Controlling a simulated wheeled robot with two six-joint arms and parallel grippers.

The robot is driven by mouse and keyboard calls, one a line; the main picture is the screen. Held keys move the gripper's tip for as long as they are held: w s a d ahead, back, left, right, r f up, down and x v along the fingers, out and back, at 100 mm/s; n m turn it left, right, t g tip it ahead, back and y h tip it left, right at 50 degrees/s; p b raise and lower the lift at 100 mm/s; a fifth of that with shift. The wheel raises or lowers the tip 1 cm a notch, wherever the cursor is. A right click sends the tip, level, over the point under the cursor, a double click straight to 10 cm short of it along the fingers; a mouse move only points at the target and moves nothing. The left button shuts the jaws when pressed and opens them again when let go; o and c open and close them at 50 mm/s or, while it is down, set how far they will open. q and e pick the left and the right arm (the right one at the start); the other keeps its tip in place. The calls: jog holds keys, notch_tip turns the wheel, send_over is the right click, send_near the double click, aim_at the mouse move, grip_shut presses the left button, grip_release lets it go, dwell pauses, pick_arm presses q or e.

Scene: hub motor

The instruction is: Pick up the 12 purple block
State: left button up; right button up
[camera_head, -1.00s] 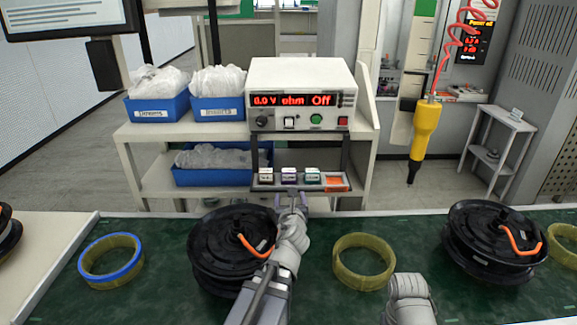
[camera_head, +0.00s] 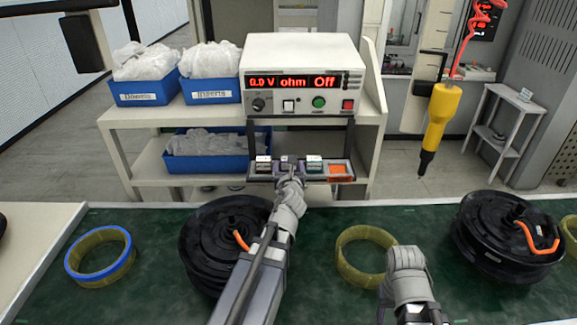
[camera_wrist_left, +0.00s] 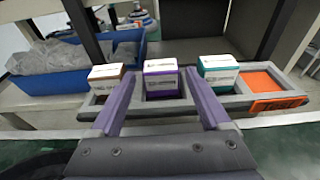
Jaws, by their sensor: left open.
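The purple block (camera_wrist_left: 161,78), white-topped with purple edges, sits in the middle-left compartment of a grey tray (camera_wrist_left: 225,99). In the head view the purple block (camera_head: 284,160) shows just beyond my left gripper (camera_head: 288,178). In the left wrist view my left gripper (camera_wrist_left: 163,95) is open, with one finger on each side of the block's compartment and nothing held. I cannot tell whether the fingers touch the block. My right arm shows at the lower right in the head view, but its fingertips are not visible.
A brown-edged block (camera_wrist_left: 106,77) and a teal block (camera_wrist_left: 218,74) flank the purple one, close to the fingers. An orange compartment (camera_wrist_left: 261,82) is at the right. The power supply (camera_head: 302,75) stands above the tray. Hub motors (camera_head: 218,238) and rings (camera_head: 365,252) lie on the green bench.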

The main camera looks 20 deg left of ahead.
pick_arm(q)
jog(key=b+x, duration=0.1)
jog(key=x, duration=0.4)
jog(key=shift+w+r, duration=0.1)
pick_arm(e)
jog(key=shift+f, duration=0.45)
pick_arm(q)
jog(key=shift+c, duration=0.3)
pick_arm(e)
jog(key=shift+s, duration=0.1)
pick_arm(q)
jog(key=c, duration=1.2)
jog(key=shift+o, duration=0.2)
jog(key=shift+r, duration=0.1)
pick_arm(e)
jog(key=shift+r, duration=0.1)
pick_arm(q)
notch_tip(320, 180, up, 10)
jog(key=p, duration=1)
pick_arm(e)
notch_tip(320, 180, up, 10)
